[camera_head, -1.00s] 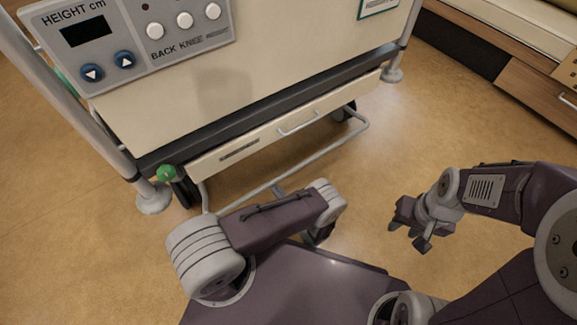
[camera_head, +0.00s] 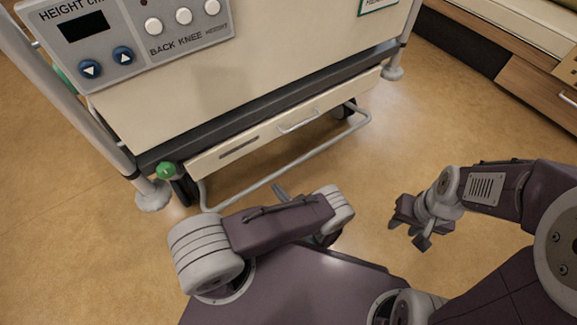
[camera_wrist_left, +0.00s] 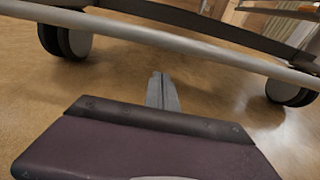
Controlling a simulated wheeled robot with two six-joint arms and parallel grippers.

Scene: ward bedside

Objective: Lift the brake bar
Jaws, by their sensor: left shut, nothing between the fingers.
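The brake bar (camera_head: 300,158) is a thin grey tube loop low under the foot end of the bed. It crosses the upper part of the left wrist view (camera_wrist_left: 200,49) from side to side. My left gripper (camera_head: 278,188) is shut and empty, mostly hidden behind my own forearm in the head view. In the left wrist view its fingers (camera_wrist_left: 160,82) point towards the bar and show just below it in the picture. No contact with the bar can be made out. My right gripper (camera_head: 408,222) looks open and empty, off to the right above the floor.
The bed's end panel (camera_head: 265,75) and drawer front (camera_head: 265,133) stand above the bar. Bed castors (camera_wrist_left: 65,40) show beyond it. A green knob (camera_head: 167,170) is at the lower left corner. The floor on the right is clear up to a wooden cabinet (camera_head: 540,85).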

